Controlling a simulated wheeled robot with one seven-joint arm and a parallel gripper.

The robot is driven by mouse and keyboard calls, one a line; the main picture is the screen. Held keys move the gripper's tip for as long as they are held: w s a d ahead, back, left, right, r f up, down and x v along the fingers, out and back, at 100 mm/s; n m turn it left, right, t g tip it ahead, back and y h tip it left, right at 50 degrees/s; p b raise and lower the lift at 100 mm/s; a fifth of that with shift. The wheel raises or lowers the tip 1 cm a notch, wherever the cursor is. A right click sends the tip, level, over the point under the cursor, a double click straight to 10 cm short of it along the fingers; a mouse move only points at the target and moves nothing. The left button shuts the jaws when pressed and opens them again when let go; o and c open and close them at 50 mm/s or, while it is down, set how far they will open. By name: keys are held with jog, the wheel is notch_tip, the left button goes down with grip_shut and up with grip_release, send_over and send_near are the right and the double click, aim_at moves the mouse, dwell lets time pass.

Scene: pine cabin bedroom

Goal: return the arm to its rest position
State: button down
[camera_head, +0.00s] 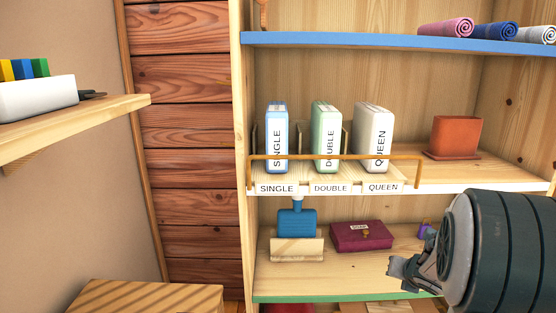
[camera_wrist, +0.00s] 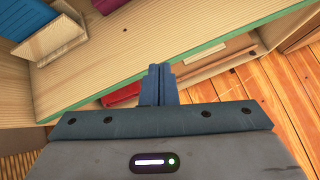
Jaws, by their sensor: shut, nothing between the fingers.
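My gripper (camera_head: 396,270) shows at the lower right of the head view, in front of the lower shelf, with my dark arm link behind it. Its fingers point left in that view. In the wrist view my gripper (camera_wrist: 156,72) has its two dark fingers pressed together, with nothing between them. The fingertips overlap the green shelf edge (camera_wrist: 200,55) in that view; I cannot tell how far apart they are.
Boxes labelled SINGLE (camera_head: 277,140), DOUBLE (camera_head: 326,140) and QUEEN (camera_head: 373,140) stand behind a wooden rail. A terracotta pot (camera_head: 456,137) is right of them. Below are a blue item in a wooden holder (camera_head: 297,250) and a maroon box (camera_head: 362,236). A wall shelf (camera_head: 110,108) juts out left.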

jog(key=s+a+r+m+g+h+p, duration=0.1)
jog(key=s+a+r+m+p, duration=0.15)
jog(key=r+m+p, duration=0.35)
jog(key=s+a+r+m+h+p, duration=0.1)
jog(key=s+r+m+p, duration=0.35)
jog(key=r, duration=0.35)
jog(key=s+a+r+m+g+p, duration=0.1)
jog(key=s+r+m+p, duration=0.1)
jog(key=r+m+p, duration=0.5)
jog(key=s+a+r+m+g+y+p, duration=0.3)
jog(key=s+a+r+m+p, duration=0.8)
jog(key=s, duration=0.5)
notch_tip(320, 180, up, 3)
jog(key=a+m+g, duration=0.1)
jog(key=m, duration=0.2)
jog(key=shift+s+a, duration=0.2)
jog(key=shift+a, duration=0.15)
jog(key=shift+f, duration=0.1)
